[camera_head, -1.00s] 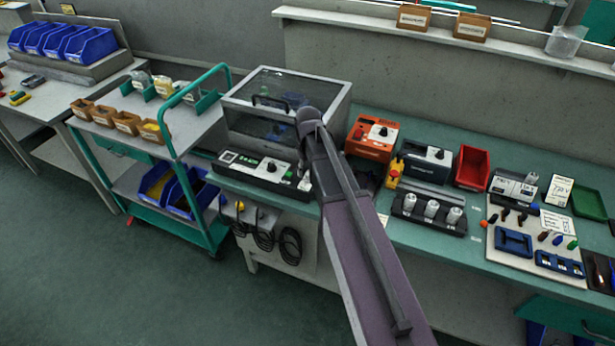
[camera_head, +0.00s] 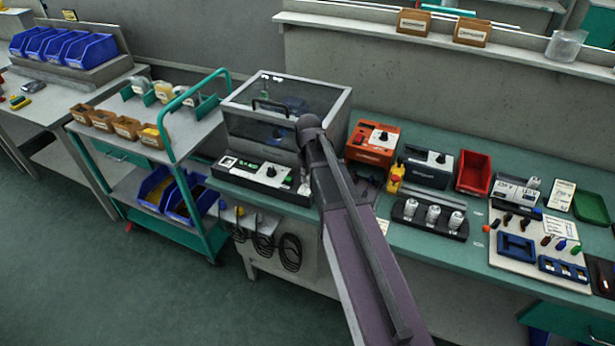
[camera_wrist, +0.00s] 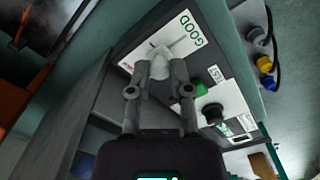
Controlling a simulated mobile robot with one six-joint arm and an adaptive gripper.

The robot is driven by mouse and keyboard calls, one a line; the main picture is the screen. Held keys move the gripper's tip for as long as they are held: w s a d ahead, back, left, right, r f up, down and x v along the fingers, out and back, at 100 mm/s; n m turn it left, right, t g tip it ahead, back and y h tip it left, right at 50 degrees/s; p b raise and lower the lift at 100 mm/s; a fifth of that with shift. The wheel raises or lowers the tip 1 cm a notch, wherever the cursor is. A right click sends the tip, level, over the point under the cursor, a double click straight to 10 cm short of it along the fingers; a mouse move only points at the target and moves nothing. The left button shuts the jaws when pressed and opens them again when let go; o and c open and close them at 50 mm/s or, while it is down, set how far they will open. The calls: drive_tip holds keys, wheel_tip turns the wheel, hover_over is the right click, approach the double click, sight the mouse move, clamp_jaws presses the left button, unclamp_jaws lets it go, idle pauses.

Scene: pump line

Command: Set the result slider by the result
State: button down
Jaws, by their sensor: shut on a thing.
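The result slider has a pale plate (camera_wrist: 188,37) marked GOOD at its upper right end, with small red lettering at the lower left end. Its pale grey knob (camera_wrist: 159,65) stands near the middle of the plate. My gripper (camera_wrist: 160,78) is shut on this knob; the fingertips hide part of it and of the plate. The slider sits on the dark control panel (camera_wrist: 225,75), which also shows in the head view (camera_head: 240,174). There my arm hides the gripper and the slider.
On the panel are a green button (camera_wrist: 201,89) and a black knob (camera_wrist: 213,113) beside the slider. A clear-lidded box (camera_head: 262,135) stands behind the panel. An orange unit (camera_head: 372,145) is to the right. A trolley (camera_head: 190,130) stands left.

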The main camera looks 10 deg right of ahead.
drive_tip(key=shift+w+d, duration=0.7)
drive_tip(key=shift+w, duration=0.35)
drive_tip(key=c, duration=0.5)
unclamp_jaws()
drive_tip(key=shift+d, duration=0.1)
drive_tip(key=shift+c, duration=0.2)
drive_tip(key=shift+s, duration=0.1)
